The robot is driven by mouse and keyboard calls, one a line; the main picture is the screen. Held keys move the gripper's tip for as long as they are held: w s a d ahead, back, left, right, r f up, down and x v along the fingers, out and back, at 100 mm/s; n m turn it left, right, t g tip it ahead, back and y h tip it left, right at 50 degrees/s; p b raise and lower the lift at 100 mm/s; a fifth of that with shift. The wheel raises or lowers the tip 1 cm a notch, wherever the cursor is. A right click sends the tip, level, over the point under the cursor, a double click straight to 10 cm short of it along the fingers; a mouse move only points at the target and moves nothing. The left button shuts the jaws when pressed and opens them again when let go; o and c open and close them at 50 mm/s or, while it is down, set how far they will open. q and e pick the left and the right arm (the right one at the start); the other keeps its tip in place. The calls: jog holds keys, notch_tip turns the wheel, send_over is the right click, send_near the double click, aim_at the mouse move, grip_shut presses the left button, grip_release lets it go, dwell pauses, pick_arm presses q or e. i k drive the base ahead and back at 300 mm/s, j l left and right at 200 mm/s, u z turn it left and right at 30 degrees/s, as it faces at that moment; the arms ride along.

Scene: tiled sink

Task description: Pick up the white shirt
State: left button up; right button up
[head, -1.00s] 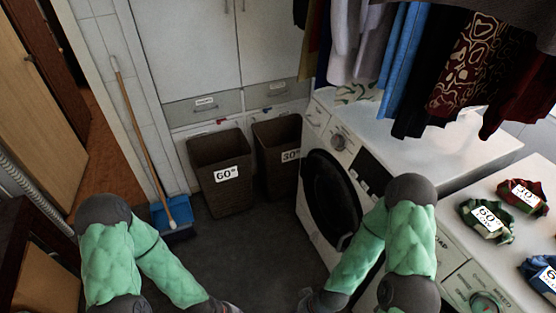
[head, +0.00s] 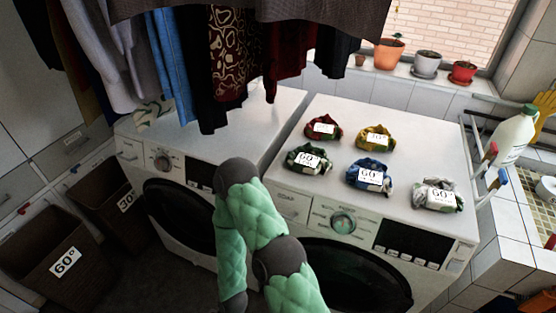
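The white shirt (head: 447,187) is a folded, whitish-grey bundle with a white label. It lies on top of the right washing machine (head: 335,120), near its front right corner. The label is hard to read. Nothing touches the shirt. My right arm shows in green padding at the lower middle, left of the shirt, with its forearm pointing down. Its gripper is below the picture edge. My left arm and gripper are out of view.
Red (head: 323,117), yellow (head: 375,128), green (head: 294,166) and blue (head: 370,187) labelled bundles lie left of the shirt. A white bottle (head: 512,138) stands right. Clothes (head: 235,70) hang above the left machine. Two brown baskets (head: 28,240) stand at left.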

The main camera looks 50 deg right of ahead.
aim_at(437, 193)
jog(key=k+z, duration=0.15)
jog(key=z, duration=2.75)
jog(key=i+u, duration=0.1)
jog(key=u, duration=0.25)
jog(key=i+u, duration=0.1)
jog(key=u, duration=0.25)
jog(key=i+l+u, duration=0.1)
jog(key=u, duration=0.25)
